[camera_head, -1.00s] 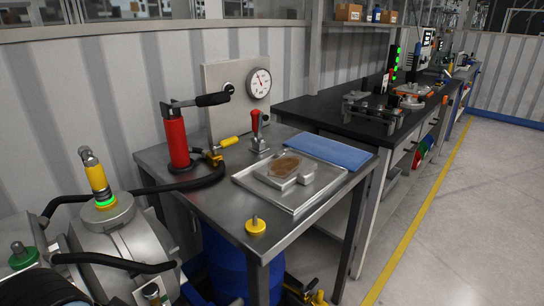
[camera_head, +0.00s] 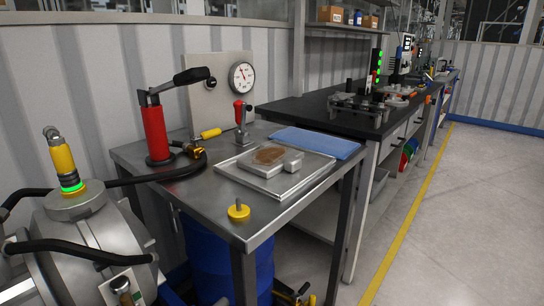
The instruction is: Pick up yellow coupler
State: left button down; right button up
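Several yellow parts are in view, and I cannot tell for sure which is the coupler. A yellow cylinder (camera_head: 62,158) with a metal top stands upright on the grey metal housing (camera_head: 95,235) at left, with a glowing green ring at its base. A yellow-ended fitting (camera_head: 210,133) lies on the steel table (camera_head: 200,205), beside the red hand pump (camera_head: 155,132) and its black hose. A yellow knob-like piece (camera_head: 238,211) with an upright stem stands at the table's front corner. Neither of my grippers is in view.
A metal tray (camera_head: 232,176) with a brown-topped block and a folded blue cloth (camera_head: 318,142) lie on the table. A red-handled lever (camera_head: 242,115) and a gauge (camera_head: 242,77) stand behind. A blue drum (camera_head: 210,255) is below. The floor (camera_head: 450,220) at right is clear.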

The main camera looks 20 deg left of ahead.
aim_at(69, 178)
jog(key=l+u, duration=0.1)
jog(key=u, duration=1.75)
jog(key=i+l, duration=0.05)
